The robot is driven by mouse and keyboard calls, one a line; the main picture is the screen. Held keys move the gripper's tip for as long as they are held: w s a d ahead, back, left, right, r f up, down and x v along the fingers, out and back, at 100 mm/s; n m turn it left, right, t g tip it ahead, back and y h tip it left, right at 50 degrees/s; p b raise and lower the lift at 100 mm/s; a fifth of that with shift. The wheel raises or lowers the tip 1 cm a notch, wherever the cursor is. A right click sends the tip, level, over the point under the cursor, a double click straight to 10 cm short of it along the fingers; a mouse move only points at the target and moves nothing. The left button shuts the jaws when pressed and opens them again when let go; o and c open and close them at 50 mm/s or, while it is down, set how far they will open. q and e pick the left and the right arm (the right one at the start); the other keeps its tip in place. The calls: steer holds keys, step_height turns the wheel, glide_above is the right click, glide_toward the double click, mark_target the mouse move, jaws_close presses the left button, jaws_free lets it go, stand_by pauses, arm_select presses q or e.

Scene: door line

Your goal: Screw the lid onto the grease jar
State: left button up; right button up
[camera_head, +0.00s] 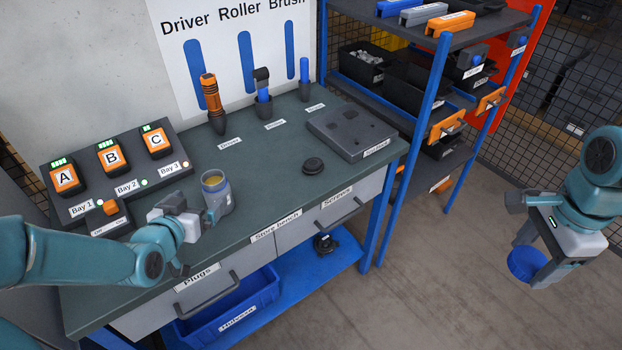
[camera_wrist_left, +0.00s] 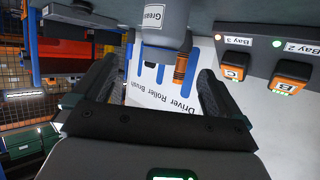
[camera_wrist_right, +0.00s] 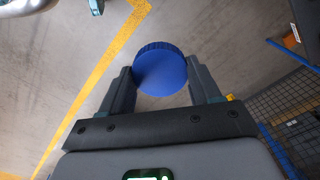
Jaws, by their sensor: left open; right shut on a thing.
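The open grease jar (camera_head: 216,197) stands upright on the bench, with yellow grease showing at its top. In the left wrist view, the grey jar (camera_wrist_left: 166,14) with a "Grease" label appears upside down, ahead of the fingers. My left gripper (camera_head: 192,216) is open and empty just to the left of the jar; in its wrist view the fingers (camera_wrist_left: 152,78) are wide apart. My right gripper (camera_head: 530,252) is shut on the round blue lid (camera_head: 526,264), held in the air over the floor, far right of the bench. The lid (camera_wrist_right: 161,70) sits between its fingers (camera_wrist_right: 162,84).
The bench (camera_head: 270,190) also carries a charger with bays A, B and C (camera_head: 110,160), upright tools (camera_head: 212,100), a black round piece (camera_head: 313,165) and a grey block (camera_head: 351,133). A blue-framed shelf (camera_head: 410,120) stands behind, between bench and right arm. Floor on the right is clear.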

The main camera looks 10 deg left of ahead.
mark_target(210, 190)
steer(key=shift+s+a+r, duration=0.2)
steer(key=shift+s, duration=0.1)
arm_select(q)
steer(key=p+x, duration=0.1)
steer(key=x, duration=0.4)
steer(key=shift+w+a+f, duration=0.1)
arm_select(e)
steer(key=shift+w+r, duration=0.15)
steer(key=shift+r, duration=0.4)
arm_select(q)
steer(key=shift+w+a+f, duration=0.1)
steer(key=shift+w+f, duration=0.1)
steer(key=shift+w, duration=0.1)
arm_select(e)
steer(key=shift+r, duration=0.1)
arm_select(q)
steer(key=shift+w, duration=0.25)
arm_select(e)
steer(key=shift+d, duration=0.2)
